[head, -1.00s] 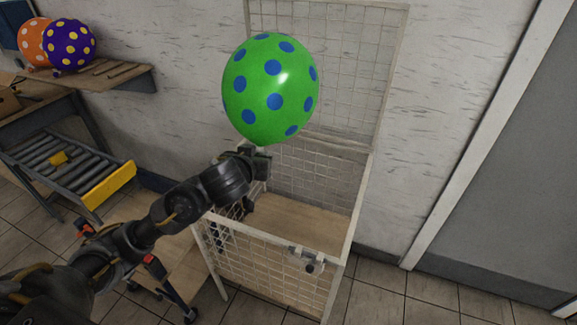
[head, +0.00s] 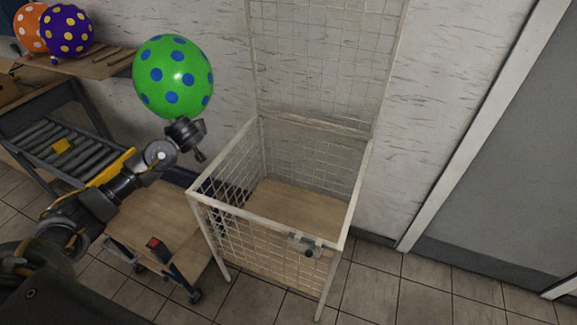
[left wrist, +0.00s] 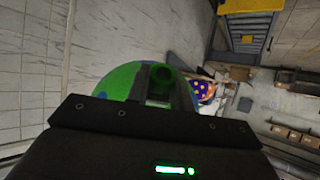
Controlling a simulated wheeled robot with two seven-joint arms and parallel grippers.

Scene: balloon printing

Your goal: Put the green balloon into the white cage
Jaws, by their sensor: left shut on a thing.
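The green balloon (head: 174,78) with blue dots is held upright above my left gripper (head: 184,130), which is shut on its lower end. In the left wrist view the balloon (left wrist: 115,82) shows partly behind the gripper (left wrist: 160,82). The white cage (head: 197,192) is a wire box with a wooden floor (head: 300,205), empty inside. Its wire lid (head: 320,65) stands open against the wall. The balloon is up and to the left of the cage opening, outside it. My right gripper is not in view.
An orange balloon (head: 30,30) and a purple balloon (head: 66,32) sit on a shelf (head: 105,66) at the upper left. A roller conveyor (head: 68,145) and a wooden cart (head: 150,225) stand left of the cage. Floor to the right is clear.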

